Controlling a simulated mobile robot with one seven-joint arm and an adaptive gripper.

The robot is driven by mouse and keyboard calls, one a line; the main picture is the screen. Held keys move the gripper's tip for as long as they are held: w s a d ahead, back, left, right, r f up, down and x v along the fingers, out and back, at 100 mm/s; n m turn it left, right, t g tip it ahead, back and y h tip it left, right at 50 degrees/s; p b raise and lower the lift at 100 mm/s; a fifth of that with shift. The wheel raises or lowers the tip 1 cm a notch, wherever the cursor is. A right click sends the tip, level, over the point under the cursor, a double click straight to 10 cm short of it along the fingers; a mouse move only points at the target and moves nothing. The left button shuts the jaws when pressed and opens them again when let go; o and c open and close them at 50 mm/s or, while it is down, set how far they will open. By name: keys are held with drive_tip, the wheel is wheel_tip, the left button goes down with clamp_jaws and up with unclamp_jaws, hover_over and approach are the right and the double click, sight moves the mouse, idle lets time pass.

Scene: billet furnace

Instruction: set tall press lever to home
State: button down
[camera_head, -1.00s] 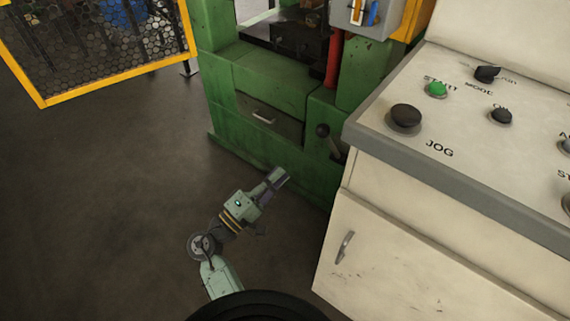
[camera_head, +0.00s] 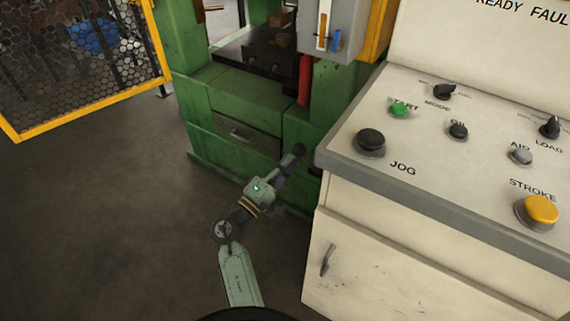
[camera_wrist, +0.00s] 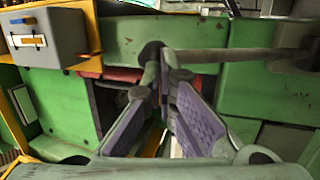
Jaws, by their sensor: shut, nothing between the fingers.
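A lever with a round black knob (camera_head: 298,149) stands on the front of the green press. In the wrist view its dark knob (camera_wrist: 151,50) is at upper middle, and its rod (camera_wrist: 235,55) runs right, nearly level in the picture, to a mount on a green face. My gripper (camera_head: 290,162) is at the lever in the head view. In the wrist view the fingertips (camera_wrist: 168,66) are together just in front of the knob, overlapping its edge. They hold nothing; whether they touch the knob I cannot tell. My gripper hides part of the rod in the head view.
A cream control console (camera_head: 440,150) with knobs and buttons stands close on the right. A grey box (camera_head: 338,35) with white-orange and blue parts hangs above the lever. A yellow-framed mesh guard (camera_head: 90,115) is at left. The floor at left is clear.

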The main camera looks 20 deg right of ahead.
sight(296, 146)
drive_tip(key=shift+r, duration=0.1)
drive_tip(key=shift+g+y, duration=0.4)
drive_tip(key=shift+y, duration=0.3)
drive_tip(key=w+d+r+p, duration=0.1)
drive_tip(key=p, duration=0.1)
drive_tip(key=w+d+r+p, duration=0.1)
drive_tip(key=r, duration=0.1)
drive_tip(key=shift+d+p, duration=0.3)
drive_tip(key=shift+p, duration=0.1)
drive_tip(key=w+a+r+b+x, duration=0.1)
drive_tip(key=r+b+x, duration=0.1)
drive_tip(key=x, duration=1.1)
drive_tip(key=shift+w+a+r+b, duration=0.15)
drive_tip(key=shift+w+r+b, duration=0.05)
drive_tip(key=shift+w+b, duration=0.2)
drive_tip(key=shift+s, duration=0.25)
